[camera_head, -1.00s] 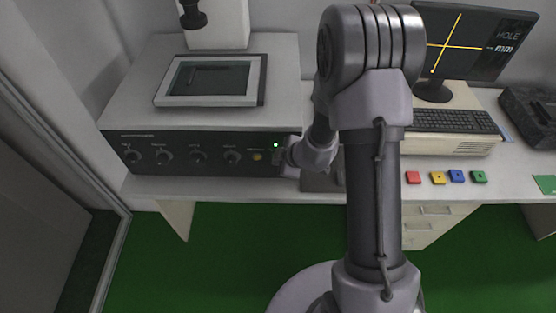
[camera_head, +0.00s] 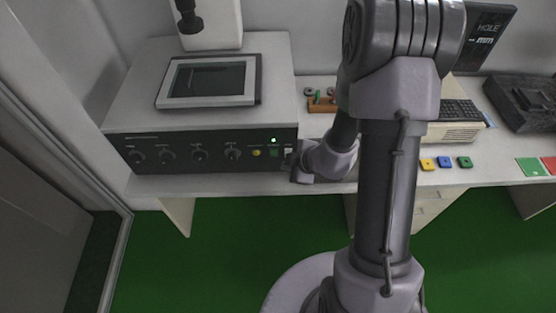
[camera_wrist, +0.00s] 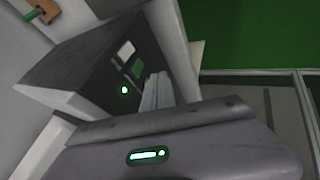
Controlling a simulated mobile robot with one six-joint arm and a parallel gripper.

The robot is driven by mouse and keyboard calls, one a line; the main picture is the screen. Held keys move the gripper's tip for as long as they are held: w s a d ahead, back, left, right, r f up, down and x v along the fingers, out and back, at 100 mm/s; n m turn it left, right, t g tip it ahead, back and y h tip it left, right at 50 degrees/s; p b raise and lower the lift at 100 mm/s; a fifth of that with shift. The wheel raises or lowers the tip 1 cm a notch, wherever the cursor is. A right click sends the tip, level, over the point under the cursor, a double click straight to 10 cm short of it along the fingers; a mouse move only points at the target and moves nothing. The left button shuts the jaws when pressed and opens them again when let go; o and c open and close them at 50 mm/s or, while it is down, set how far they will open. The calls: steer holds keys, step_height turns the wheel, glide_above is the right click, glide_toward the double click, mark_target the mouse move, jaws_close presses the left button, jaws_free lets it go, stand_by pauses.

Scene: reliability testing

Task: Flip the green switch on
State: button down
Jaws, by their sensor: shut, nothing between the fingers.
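The green switch (camera_head: 274,153) sits on the dark front panel of the machine, near its right end. It also shows in the wrist view (camera_wrist: 137,68), between a white switch (camera_wrist: 125,48) and a lit green lamp (camera_wrist: 125,90). I cannot tell the switch's tilt for sure. My gripper (camera_head: 297,173) is at the panel's right end, right of and a little below the green switch. In the wrist view its fingers (camera_wrist: 156,92) are shut and empty, beside the lamp and apart from the switch in the picture.
The panel (camera_head: 180,150) also has several black knobs and a yellow button (camera_head: 256,153). A framed screen (camera_head: 210,80) lies on top of the machine. Right of my arm are small coloured blocks (camera_head: 445,162), a keyboard (camera_head: 458,113) and a dark box (camera_head: 525,100).

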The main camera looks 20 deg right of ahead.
steer(key=shift+s+r+p, duration=0.35)
steer(key=shift+s+r, duration=0.75)
steer(key=shift+r, duration=0.05)
